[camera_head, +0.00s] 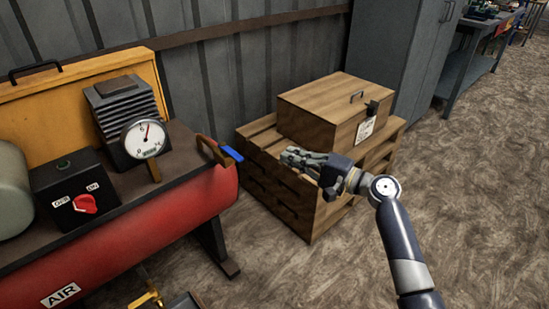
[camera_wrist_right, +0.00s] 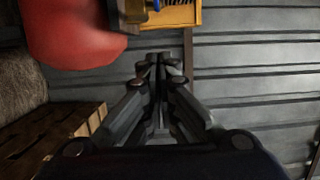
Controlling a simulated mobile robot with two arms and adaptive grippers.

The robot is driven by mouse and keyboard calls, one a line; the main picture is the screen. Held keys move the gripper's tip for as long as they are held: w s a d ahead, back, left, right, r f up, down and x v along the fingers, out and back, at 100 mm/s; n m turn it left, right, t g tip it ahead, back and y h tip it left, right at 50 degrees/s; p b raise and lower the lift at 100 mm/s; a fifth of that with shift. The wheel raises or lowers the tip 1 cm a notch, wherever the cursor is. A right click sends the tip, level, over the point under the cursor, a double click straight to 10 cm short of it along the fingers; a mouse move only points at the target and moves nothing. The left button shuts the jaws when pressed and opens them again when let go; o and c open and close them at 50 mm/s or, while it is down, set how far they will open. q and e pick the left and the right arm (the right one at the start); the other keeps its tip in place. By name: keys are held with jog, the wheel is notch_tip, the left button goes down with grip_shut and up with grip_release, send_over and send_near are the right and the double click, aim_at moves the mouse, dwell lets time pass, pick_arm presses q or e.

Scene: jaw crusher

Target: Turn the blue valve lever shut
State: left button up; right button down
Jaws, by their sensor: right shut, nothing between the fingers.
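The blue valve lever (camera_head: 232,153) sticks out to the right from a brass pipe fitting (camera_head: 212,150) at the right end of the red air tank (camera_head: 190,215). In the right wrist view a small bit of blue (camera_wrist_right: 156,4) shows at the top edge, above the fingers and beside the red tank (camera_wrist_right: 75,30). My right gripper (camera_head: 290,156) is shut and empty, to the right of the lever and apart from it, in front of the wooden crates. It also shows in the right wrist view (camera_wrist_right: 160,62). My left gripper is not in view.
A pressure gauge (camera_head: 145,138) and a black box with a red switch (camera_head: 85,204) stand on the tank. A wooden box (camera_head: 315,112) sits on a wooden pallet stack (camera_head: 285,195) behind my right gripper. The floor at right is clear.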

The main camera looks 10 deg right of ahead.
aim_at(231, 152)
jog(key=w+a, duration=0.3)
jog(key=a, duration=0.7)
jog(key=shift+w+a, duration=0.15)
jog(key=shift+w, duration=0.05)
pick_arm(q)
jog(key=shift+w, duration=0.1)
